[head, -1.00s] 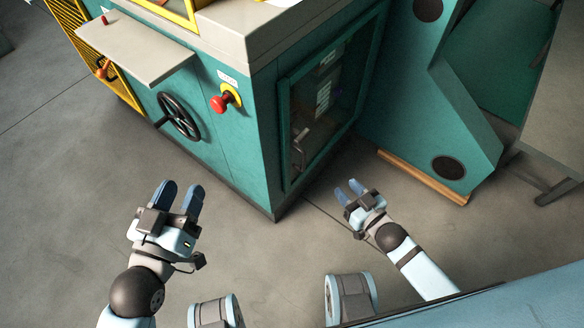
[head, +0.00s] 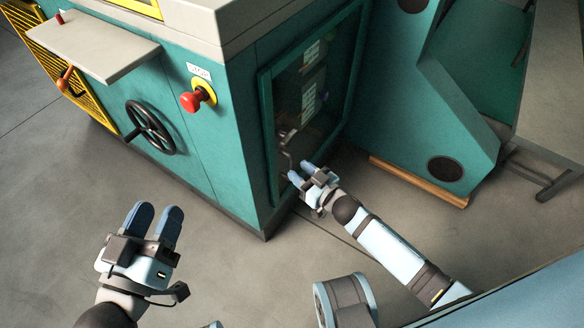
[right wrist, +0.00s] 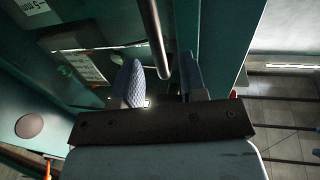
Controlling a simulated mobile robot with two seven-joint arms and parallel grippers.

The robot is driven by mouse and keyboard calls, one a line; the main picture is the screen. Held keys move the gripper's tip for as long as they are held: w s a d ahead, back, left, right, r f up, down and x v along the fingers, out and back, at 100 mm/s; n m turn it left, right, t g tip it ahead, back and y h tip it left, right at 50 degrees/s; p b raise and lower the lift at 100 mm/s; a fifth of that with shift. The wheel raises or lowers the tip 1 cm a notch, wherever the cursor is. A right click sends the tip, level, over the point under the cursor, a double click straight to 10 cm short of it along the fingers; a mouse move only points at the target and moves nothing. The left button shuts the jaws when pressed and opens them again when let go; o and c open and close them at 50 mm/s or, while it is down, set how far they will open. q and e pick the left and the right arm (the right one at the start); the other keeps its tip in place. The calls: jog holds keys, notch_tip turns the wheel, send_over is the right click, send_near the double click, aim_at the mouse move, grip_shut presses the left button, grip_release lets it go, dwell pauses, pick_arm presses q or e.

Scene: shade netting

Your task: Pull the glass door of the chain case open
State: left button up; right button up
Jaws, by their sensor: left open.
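The glass door (head: 330,112) of the chain case is a dark pane in a teal frame on the machine's side, and it looks shut. Its bar handle (head: 285,158) is near the frame's lower left edge. My right gripper (head: 301,170) is open just in front of the handle. In the right wrist view, the grey handle bar (right wrist: 154,38) comes down from the top to the gap between the right gripper's spread fingers (right wrist: 163,90). I cannot tell whether they touch it. My left gripper (head: 155,214) is open and empty over the floor.
The teal machine (head: 205,150) carries a black handwheel (head: 150,128), a red stop button (head: 192,101) and a grey shelf (head: 95,45). A teal panel with dark round discs (head: 445,169) stands to the right. The floor in front is clear.

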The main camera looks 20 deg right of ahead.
aim_at(293, 166)
jog(key=shift+b+x, duration=0.35)
jog(key=shift+x, duration=1.4)
pick_arm(q)
jog(key=shift+f+g, duration=0.4)
jog(key=shift+f, duration=0.4)
pick_arm(e)
grip_shut()
